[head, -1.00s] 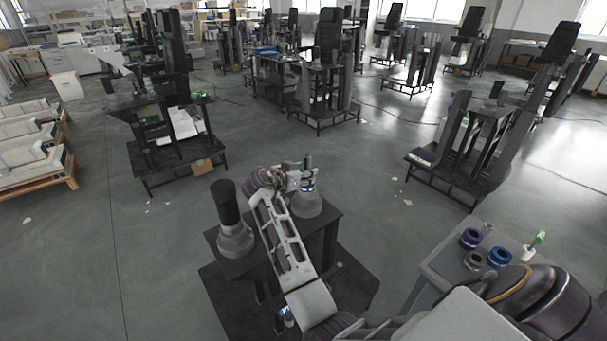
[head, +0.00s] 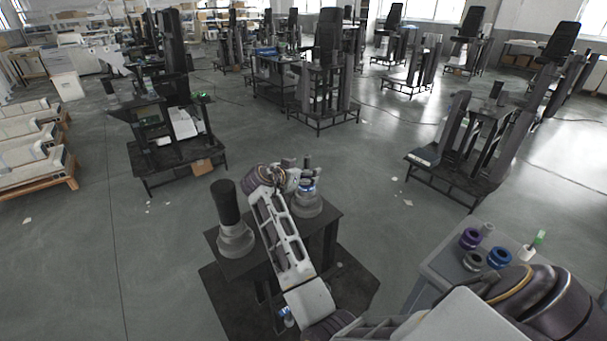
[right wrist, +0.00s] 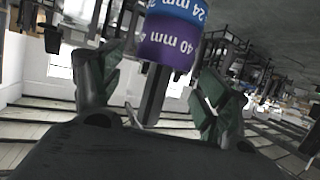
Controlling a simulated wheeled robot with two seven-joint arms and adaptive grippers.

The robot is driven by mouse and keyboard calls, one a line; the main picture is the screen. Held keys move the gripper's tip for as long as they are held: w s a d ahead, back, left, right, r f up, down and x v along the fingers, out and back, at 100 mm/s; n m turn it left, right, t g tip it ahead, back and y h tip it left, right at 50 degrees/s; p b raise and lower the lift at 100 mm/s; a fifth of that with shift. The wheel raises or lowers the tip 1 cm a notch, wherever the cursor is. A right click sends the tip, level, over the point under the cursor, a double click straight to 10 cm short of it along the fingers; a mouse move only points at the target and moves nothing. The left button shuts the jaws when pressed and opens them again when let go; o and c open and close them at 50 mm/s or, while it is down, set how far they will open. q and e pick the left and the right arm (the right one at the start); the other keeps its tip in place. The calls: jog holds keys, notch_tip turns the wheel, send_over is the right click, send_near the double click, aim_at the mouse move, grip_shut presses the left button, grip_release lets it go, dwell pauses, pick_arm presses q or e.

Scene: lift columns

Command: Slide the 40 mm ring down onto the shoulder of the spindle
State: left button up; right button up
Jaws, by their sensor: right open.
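The purple ring marked 40 mm (right wrist: 166,44) is around the spindle, against a blue ring marked 24 mm (right wrist: 178,10) in the right wrist view. No gap shows between them. The spindle's bare grey post (right wrist: 154,95) runs between my right gripper's fingers (right wrist: 155,90), which are spread and touch neither ring. In the head view my right gripper (head: 297,175) is at the spindle (head: 307,203), beside its upper part, and a small blue band shows there. The shoulder under the rings is hidden from the wrist view. My left gripper is out of view.
A second column with a tall dark cylinder (head: 226,203) stands left of the spindle on the dark stand. A grey side table (head: 441,264) at the right holds a purple ring (head: 469,238), a blue ring (head: 499,258), a dark ring (head: 473,260) and a green-topped item (head: 539,238). Open floor lies around.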

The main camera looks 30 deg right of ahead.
notch_tip(320, 180, up, 9)
dwell(0.5)
jog(key=shift+a, duration=0.1)
dwell(1.1)
